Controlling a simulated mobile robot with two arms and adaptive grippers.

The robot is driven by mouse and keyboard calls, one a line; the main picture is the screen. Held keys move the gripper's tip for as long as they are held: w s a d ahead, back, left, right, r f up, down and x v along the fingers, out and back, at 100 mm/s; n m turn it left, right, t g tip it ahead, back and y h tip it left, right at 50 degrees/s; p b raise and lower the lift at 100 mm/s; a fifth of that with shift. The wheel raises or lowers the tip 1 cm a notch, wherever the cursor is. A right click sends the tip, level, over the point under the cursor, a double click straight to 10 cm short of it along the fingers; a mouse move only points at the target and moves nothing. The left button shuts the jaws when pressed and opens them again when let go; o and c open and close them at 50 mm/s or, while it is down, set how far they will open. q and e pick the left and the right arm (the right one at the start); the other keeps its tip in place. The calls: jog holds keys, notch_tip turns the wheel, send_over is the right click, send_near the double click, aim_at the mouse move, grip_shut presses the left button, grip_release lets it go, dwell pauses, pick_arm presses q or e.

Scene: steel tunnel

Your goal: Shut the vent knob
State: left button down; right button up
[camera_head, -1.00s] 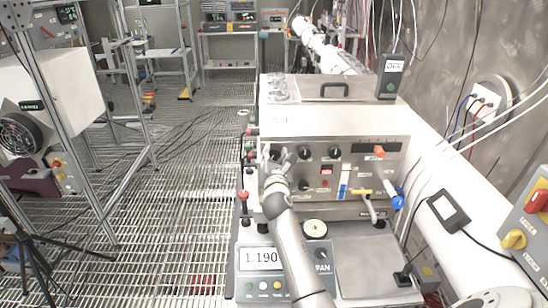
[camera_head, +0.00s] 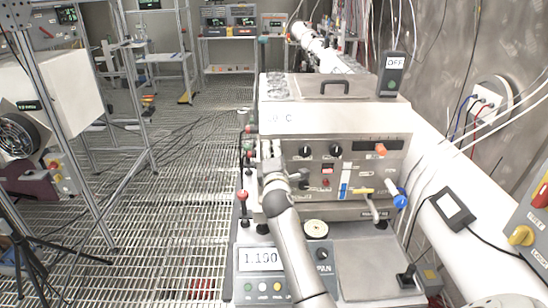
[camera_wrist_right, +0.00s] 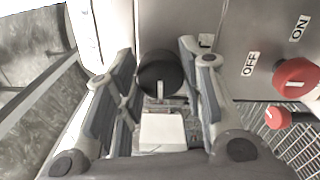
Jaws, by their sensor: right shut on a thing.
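My right gripper (camera_head: 271,154) reaches up to the left end of the front panel (camera_head: 365,172) of the steel machine. In the right wrist view its two fingers stand on either side of a round black knob (camera_wrist_right: 160,70) with a pale pointer mark, and it is shut on this knob. In the head view the gripper hides the knob. I cannot read a label that names it as the vent knob. Two more black knobs (camera_head: 305,151) sit to the right on the panel. My left gripper is not in view.
Red knobs (camera_wrist_right: 295,78) beside OFF and ON labels sit right of the gripper in the wrist view. A blue-tipped lever (camera_head: 399,200) and a scale with a digital display (camera_head: 260,258) stand near the panel. Grated floor (camera_head: 190,200) lies open at left.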

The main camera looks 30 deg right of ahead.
jog(key=shift+f+m+b, duration=0.2)
jog(key=shift+m+b, duration=2.35)
jog(key=shift+m, duration=6.65)
jog(key=o, duration=1)
jog(key=shift+r, duration=0.2)
notch_tip(320, 180, up, 10)
jog(key=shift+f, duration=0.15)
jog(key=shift+f, duration=0.1)
